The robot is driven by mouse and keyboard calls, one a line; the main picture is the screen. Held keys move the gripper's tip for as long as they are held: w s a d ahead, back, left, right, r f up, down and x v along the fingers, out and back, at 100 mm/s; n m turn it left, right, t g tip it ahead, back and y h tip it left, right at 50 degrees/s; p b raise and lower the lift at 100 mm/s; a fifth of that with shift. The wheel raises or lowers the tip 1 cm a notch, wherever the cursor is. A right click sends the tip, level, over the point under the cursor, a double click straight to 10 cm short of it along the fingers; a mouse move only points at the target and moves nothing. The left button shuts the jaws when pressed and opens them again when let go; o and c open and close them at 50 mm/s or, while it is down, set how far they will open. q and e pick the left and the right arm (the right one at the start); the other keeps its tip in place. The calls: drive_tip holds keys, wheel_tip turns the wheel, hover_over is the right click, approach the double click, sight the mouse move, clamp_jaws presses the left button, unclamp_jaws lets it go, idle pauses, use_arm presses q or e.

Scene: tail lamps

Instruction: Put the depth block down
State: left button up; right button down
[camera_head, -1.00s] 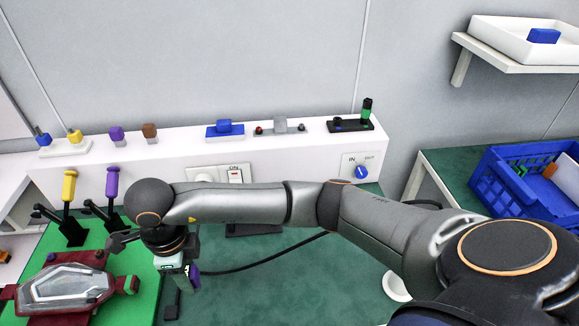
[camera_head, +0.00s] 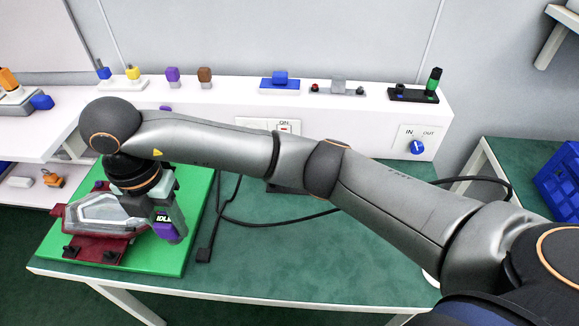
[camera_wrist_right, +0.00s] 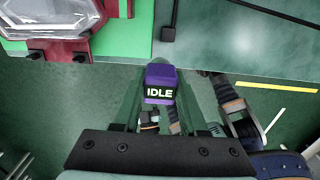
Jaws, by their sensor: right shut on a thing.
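The depth block is a purple block with a black "IDLE" display (camera_wrist_right: 160,82), seen between the fingers in the right wrist view. In the head view the purple block (camera_head: 173,232) shows beside the tail lamp's right end. My right gripper (camera_head: 158,222) points down and is shut on the block; in the wrist view its fingers (camera_wrist_right: 158,95) flank it. The block appears above the front edge of the green mat, apart from the surface as far as I can tell. My left gripper is not in view.
A tail lamp (camera_head: 105,213) in a dark red holder (camera_head: 95,248) lies on the green mat (camera_head: 190,240). A black cable (camera_head: 270,224) runs over the table. A white ledge (camera_head: 345,110) at the back carries small blocks. The table's middle (camera_head: 310,255) is mostly free.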

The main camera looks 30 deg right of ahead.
drive_tip(key=d+f, duration=0.3)
drive_tip(key=d, duration=0.1)
drive_tip(key=d+f, duration=0.2)
drive_tip(key=d, duration=0.2)
drive_tip(key=d+f, duration=0.3)
drive_tip(key=d, duration=0.2)
drive_tip(key=shift+s+f, duration=0.1)
drive_tip(key=shift+f, duration=0.2)
drive_tip(key=shift+d+f, duration=0.2)
drive_tip(key=shift+f, duration=0.15)
drive_tip(key=f, duration=0.3)
drive_tip(key=shift+d+f, duration=0.1)
drive_tip(key=shift+d, duration=0.2)
drive_tip(key=shift+f, duration=0.25)
drive_tip(key=shift+f, duration=0.2)
drive_tip(key=shift+c, duration=2.2)
unclamp_jaws()
